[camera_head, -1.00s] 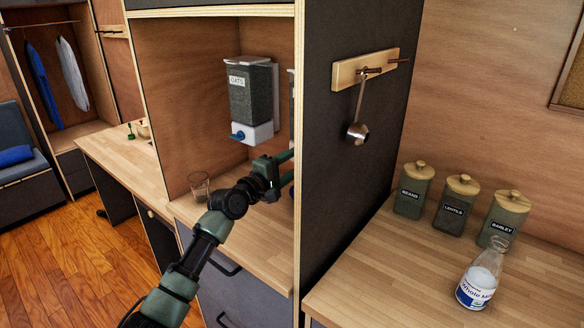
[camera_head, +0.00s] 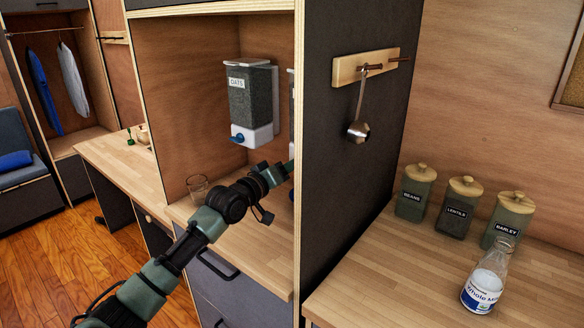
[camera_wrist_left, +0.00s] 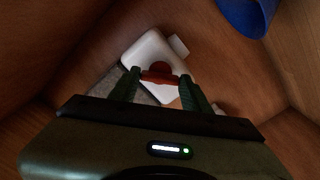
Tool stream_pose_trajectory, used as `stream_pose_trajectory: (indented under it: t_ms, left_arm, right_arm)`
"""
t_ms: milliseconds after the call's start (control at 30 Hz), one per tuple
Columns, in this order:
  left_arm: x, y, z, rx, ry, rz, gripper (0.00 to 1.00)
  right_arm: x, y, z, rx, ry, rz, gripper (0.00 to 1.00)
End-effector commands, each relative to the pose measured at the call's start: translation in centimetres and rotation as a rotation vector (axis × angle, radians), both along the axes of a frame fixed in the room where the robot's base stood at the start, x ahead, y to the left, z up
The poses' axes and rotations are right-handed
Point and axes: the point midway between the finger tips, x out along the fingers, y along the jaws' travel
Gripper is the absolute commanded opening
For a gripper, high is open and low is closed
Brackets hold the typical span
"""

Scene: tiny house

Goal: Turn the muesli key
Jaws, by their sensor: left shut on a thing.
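My left gripper (camera_wrist_left: 160,73) is shut on a red key (camera_wrist_left: 159,78) in the left wrist view. The key sits on the white base (camera_wrist_left: 146,50) of a dispenser whose label is out of sight. In the head view only a sliver of this second dispenser (camera_head: 291,90) shows at the dark panel's edge. My left arm reaches into the nook there, and its fingertips are hidden behind the panel. The oats dispenser (camera_head: 250,100), with a blue key (camera_head: 238,139), hangs to the left. My right gripper is out of view.
A dark panel (camera_head: 345,190) stands right of my left arm, with a ladle (camera_head: 359,130) on its hooks. A glass (camera_head: 197,188) stands in the nook. A blue object (camera_wrist_left: 250,15) is close by. Jars and a milk bottle (camera_head: 486,281) are on the right counter.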

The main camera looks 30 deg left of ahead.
Motion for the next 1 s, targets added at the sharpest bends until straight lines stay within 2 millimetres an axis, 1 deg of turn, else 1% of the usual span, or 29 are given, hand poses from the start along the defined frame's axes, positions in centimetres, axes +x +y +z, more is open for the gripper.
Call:
stream_pose_trajectory:
  t_ms: [33, 200, 500, 733, 1000]
  left_arm:
    - [-0.01, -0.05, -0.25, 0.047, 0.001, -0.002, 0.07]
    - [-0.01, -0.08, -0.23, 0.208, -0.01, -0.002, 0.07]
    - [-0.01, -0.05, -0.26, 0.462, -0.028, -0.002, 0.07]
    - [-0.01, -0.04, -0.32, 0.598, -0.039, -0.002, 0.07]
    - [-0.01, -0.03, -0.37, 0.677, -0.045, -0.002, 0.07]
  right_arm:
    - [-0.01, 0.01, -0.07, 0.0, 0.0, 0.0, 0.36]
    - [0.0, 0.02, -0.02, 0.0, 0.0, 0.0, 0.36]
    - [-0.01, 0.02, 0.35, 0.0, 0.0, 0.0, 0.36]
    - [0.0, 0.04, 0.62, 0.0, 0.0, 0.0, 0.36]
    - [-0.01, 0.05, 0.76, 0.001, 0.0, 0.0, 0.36]
